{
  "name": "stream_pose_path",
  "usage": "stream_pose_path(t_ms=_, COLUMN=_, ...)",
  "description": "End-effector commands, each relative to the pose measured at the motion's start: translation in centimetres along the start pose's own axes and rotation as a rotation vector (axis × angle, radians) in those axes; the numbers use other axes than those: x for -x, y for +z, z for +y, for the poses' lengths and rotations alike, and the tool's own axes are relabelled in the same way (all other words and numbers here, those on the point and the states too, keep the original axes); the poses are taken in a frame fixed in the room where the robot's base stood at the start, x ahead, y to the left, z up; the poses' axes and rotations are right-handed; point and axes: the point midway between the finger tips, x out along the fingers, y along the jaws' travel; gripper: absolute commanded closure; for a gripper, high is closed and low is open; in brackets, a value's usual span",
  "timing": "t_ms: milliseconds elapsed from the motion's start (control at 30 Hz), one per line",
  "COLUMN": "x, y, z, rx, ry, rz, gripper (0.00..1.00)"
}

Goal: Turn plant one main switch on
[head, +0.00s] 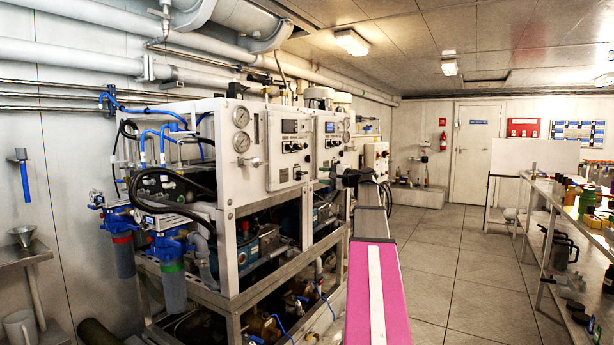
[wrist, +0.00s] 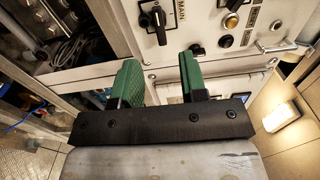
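A black rotary switch (wrist: 153,20) with the label MAIN beside it sits on a white control panel (wrist: 195,15) at the top of the wrist view. Which plant it belongs to cannot be read. My gripper (wrist: 160,72) has two green fingers, spread apart with nothing between them. The switch lies beyond the fingertips, roughly in line with the gap, and the fingers look clear of it. In the head view my gripper (head: 352,178) is a dark shape beside the panels at the far end of my arm, too small there to show its fingers.
Other buttons and a black knob (wrist: 225,41) sit right of the switch, with a metal handle (wrist: 277,48) below them. The watermaker frame (head: 228,270) stands left of my arm. A shelf table (head: 540,215) stands at the right. The floor (head: 440,265) between is clear.

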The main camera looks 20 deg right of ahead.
Motion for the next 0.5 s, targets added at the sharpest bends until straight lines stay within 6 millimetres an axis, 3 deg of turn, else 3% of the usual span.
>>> stream_pose_path(t_ms=200, x=-4.2, y=-0.1, z=0.0, rx=0.000, ry=0.002, rz=-0.003, gripper=0.61)
stream_pose_path(t_ms=500, x=-7.8, y=-0.1, z=0.1, rx=0.001, ry=0.002, rz=0.000, gripper=0.61)
